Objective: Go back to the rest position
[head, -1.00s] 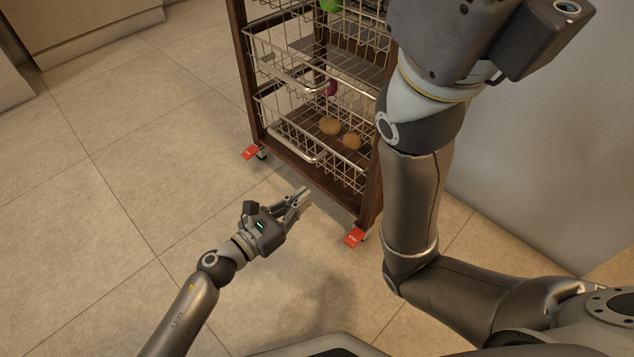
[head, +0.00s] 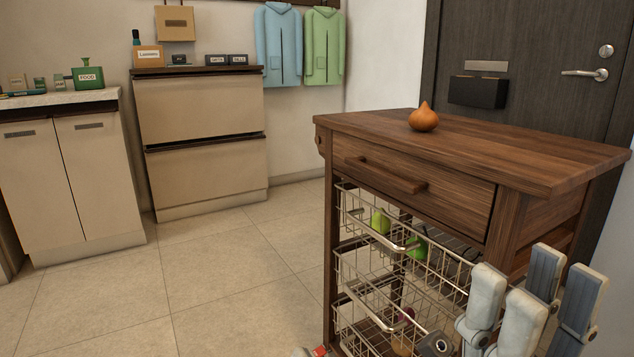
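My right gripper (head: 537,295) is at the lower right in the head view. Its fingers point up and stand apart, with nothing visible between them. It is in front of the right side of the wooden kitchen trolley (head: 400,155) and covers part of its baskets.
An onion (head: 423,118) sits on the trolley's top. Green produce (head: 380,221) lies in the upper wire basket. A dark door (head: 540,65) is behind the trolley. Beige cabinets (head: 200,110) line the back left. The tiled floor (head: 220,285) at left is clear.

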